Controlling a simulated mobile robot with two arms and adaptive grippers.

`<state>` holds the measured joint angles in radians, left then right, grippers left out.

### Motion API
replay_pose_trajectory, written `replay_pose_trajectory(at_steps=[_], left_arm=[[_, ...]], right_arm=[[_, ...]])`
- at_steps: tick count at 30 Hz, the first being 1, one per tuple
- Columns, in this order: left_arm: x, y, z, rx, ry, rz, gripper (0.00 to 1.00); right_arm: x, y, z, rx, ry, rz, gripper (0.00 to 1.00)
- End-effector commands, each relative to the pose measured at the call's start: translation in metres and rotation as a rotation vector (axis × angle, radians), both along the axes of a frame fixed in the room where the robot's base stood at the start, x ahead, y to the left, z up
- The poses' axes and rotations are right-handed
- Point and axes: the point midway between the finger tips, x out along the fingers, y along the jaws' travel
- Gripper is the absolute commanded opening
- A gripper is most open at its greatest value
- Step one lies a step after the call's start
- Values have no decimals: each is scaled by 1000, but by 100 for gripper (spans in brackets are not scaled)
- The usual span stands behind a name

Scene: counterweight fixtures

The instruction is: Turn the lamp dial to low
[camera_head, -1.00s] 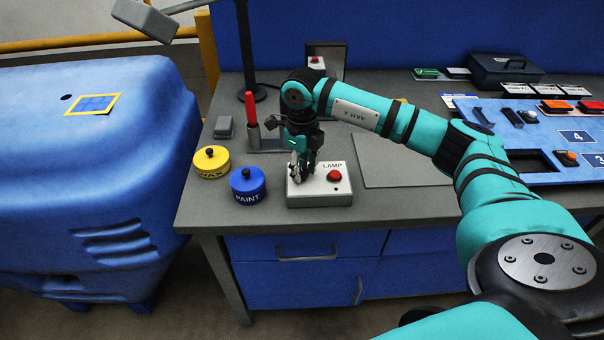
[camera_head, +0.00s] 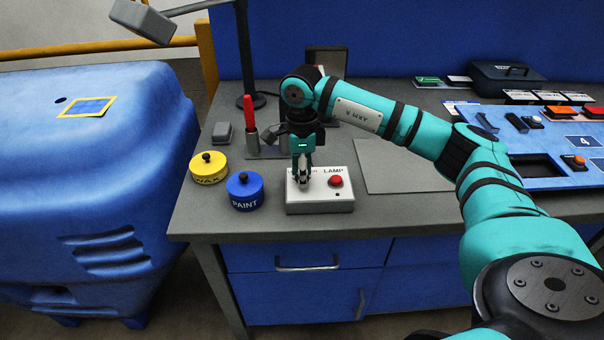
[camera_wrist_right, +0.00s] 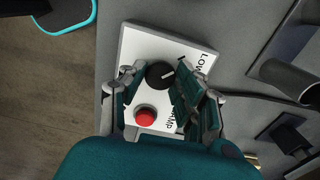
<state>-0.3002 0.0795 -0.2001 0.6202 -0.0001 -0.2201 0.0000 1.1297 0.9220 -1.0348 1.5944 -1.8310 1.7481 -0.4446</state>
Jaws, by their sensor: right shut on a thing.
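The lamp box (camera_head: 320,204) is a white-topped grey box with a LAMP label, near the front edge of the bench. It also shows in the right wrist view (camera_wrist_right: 143,44). Its black dial (camera_wrist_right: 159,74) carries a white pointer line, turned toward the upper right and the LOW label in that view. A red button (camera_head: 336,181) sits beside the dial. My right gripper (camera_head: 304,180) points down over the box, and in the wrist view its fingers (camera_wrist_right: 158,86) are shut on the dial from both sides. My left gripper is not in view.
A blue PAINT tin (camera_head: 246,198) and a yellow WAX tin (camera_head: 209,173) stand left of the box. A red-handled lever (camera_head: 250,112) and a lamp post (camera_head: 245,55) rise behind. A grey mat (camera_head: 402,166) to the right is bare.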

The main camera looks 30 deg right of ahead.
Motion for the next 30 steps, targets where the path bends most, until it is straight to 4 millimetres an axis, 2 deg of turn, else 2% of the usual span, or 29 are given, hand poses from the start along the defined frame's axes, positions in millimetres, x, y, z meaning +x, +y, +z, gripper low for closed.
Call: replay_pose_trajectory(at_steps=[14, 15, 20, 30], left_arm=[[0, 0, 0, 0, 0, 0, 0], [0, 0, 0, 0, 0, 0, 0], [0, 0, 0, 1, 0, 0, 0], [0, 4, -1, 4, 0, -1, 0]], right_arm=[[2, -1, 3, 0, -8, 13, 0], [2, -1, 3, 0, -8, 13, 34], [1, -1, 2, 0, -6, 12, 55], [1, 0, 5, 0, -4, 13, 55]])
